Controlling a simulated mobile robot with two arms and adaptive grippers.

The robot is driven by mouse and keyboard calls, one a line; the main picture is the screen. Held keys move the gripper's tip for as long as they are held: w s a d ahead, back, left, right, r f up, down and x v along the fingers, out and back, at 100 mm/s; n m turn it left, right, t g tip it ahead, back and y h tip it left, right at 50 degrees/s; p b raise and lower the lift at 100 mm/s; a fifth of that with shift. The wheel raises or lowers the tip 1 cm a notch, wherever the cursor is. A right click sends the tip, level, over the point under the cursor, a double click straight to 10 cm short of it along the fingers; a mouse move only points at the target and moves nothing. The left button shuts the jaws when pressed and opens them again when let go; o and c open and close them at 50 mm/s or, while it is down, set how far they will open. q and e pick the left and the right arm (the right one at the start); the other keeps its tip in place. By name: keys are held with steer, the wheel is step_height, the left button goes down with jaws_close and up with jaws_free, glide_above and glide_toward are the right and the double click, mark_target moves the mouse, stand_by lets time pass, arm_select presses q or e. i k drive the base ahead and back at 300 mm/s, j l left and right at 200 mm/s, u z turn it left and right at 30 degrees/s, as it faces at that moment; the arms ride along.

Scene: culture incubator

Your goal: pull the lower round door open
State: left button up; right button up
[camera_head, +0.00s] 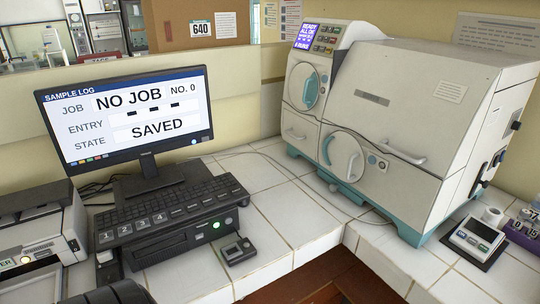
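The lower round door (341,154) is on the front of the white incubator (400,110), low and near its left side. It is white with a teal edge and has a pale curved handle. It looks closed against the machine's front. An upper round door (303,87) with a teal handle sits higher and to the left, and it also looks closed. Neither of my grippers can be made out in the head view.
A monitor (130,115) reading "NO JOB" and "SAVED" stands at left, with a keyboard (170,208) before it. A thin cable (260,158) runs across the white tiled counter (290,215). A dark rounded shape at the bottom left is unclear.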

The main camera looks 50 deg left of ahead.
mark_target(343, 154)
steer(key=u, duration=0.95)
